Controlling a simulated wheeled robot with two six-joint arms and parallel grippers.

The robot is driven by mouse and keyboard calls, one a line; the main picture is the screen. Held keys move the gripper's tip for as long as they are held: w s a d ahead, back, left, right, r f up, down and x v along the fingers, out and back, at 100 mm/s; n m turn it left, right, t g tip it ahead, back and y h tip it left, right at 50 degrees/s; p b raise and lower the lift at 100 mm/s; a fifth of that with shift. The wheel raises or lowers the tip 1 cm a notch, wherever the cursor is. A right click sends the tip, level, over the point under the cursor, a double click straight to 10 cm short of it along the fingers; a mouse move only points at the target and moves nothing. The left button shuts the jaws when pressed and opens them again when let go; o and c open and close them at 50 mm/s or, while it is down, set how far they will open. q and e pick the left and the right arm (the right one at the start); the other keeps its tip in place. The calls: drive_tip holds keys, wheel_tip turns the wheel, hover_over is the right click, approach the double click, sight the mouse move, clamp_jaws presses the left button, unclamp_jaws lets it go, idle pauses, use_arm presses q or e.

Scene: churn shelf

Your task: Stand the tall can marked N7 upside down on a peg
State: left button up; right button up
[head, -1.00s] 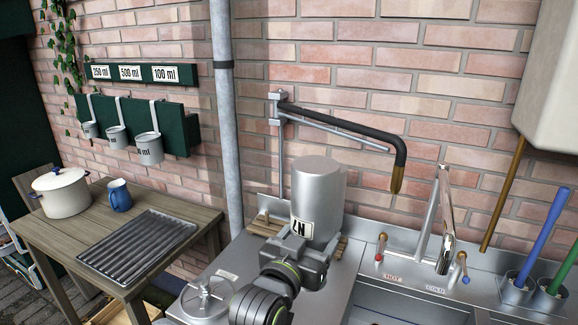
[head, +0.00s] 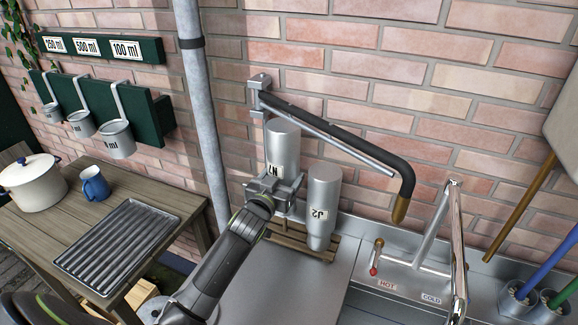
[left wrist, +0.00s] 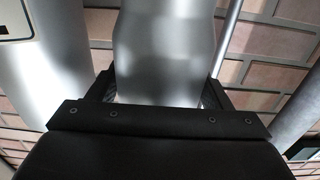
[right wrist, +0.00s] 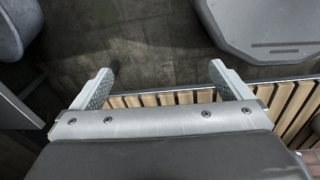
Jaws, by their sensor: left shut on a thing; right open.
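The tall grey can marked N7 (head: 283,142) is upside down, its label inverted, at the back of the counter by the wall. My left gripper (head: 279,187) is shut around its lower part; the can also fills the space between the fingers in the left wrist view (left wrist: 165,45). A second upside-down can, marked J2 (head: 323,190), stands just right of it on a wooden slatted rack (head: 290,238). The lower end of N7 and any peg under it are hidden, so I cannot tell whether it is seated. My right gripper (right wrist: 165,88) is open and empty.
A black swing arm (head: 340,130) on the wall reaches over the cans. The tap (head: 455,240) and sink stand to the right, a grey pipe (head: 200,110) to the left. The steel counter (head: 285,285) in front of the rack is clear.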

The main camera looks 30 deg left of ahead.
use_arm(q)
drive_tip(key=shift+w+d+r, duration=0.1)
drive_tip(key=shift+w, duration=0.3)
drive_tip(key=f+b, duration=0.8)
drive_tip(key=f, duration=0.2)
drive_tip(key=shift+s+b, duration=0.2)
drive_tip(key=shift+b, duration=0.15)
use_arm(e)
wheel_tip(320, 180, down, 9)
drive_tip(key=w, duration=0.2)
drive_tip(key=shift+a+r, duration=0.15)
drive_tip(key=shift+a, duration=0.1)
use_arm(q)
drive_tip(key=shift+f, duration=0.3)
use_arm(e)
drive_tip(key=shift+a+f, duration=0.1)
drive_tip(key=shift+f, duration=0.1)
use_arm(q)
drive_tip(key=o, duration=1.1)
drive_tip(key=shift+o, duration=0.3)
